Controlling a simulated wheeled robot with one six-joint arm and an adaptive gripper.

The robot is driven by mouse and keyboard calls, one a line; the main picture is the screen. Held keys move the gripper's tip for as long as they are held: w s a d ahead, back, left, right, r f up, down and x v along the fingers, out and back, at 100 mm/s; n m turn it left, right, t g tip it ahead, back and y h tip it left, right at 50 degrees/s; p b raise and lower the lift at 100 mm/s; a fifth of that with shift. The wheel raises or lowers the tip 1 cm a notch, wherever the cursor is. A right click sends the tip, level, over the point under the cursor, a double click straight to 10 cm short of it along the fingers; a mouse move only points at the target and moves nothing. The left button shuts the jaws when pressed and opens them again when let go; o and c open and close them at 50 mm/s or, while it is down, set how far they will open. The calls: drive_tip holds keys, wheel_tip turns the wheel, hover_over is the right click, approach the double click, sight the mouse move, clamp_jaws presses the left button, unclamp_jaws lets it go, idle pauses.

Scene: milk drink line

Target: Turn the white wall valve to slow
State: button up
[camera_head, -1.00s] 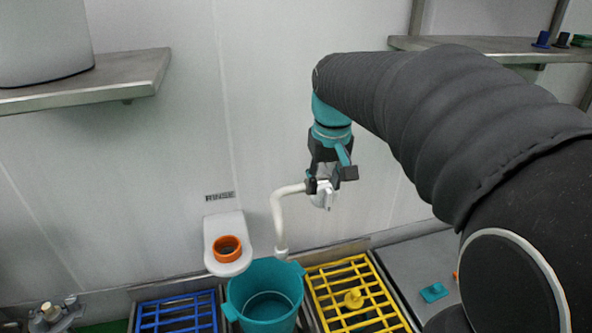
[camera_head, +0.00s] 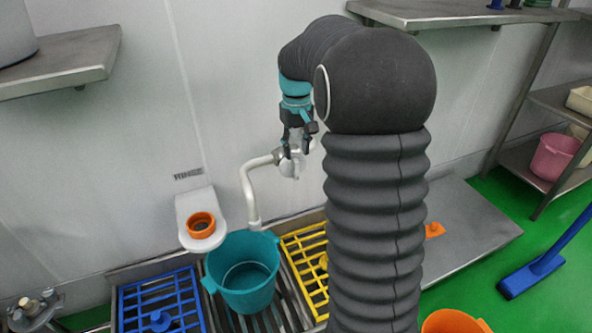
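The white wall valve (camera_head: 290,165) is on the wall at the middle of the head view, with a curved white spout (camera_head: 248,190) running left and down from it. My gripper (camera_head: 298,150) points down at the valve, its dark fingers apart, at the top of the valve body. I cannot tell whether the fingers touch it. My arm hides what lies right of the valve. The valve's setting and any markings on it are too small to read.
A teal bucket (camera_head: 245,283) stands below the spout. A blue rack (camera_head: 160,300) is left of it and a yellow rack (camera_head: 303,250) right. An orange ring (camera_head: 201,225) sits in a white wall holder (camera_head: 187,203). Steel shelves (camera_head: 75,55) are above.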

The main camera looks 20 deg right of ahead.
sight(296, 180)
wheel_tip(296, 180, down, 8)
drive_tip(key=shift+r, duration=0.1)
idle(0.4)
clamp_jaws()
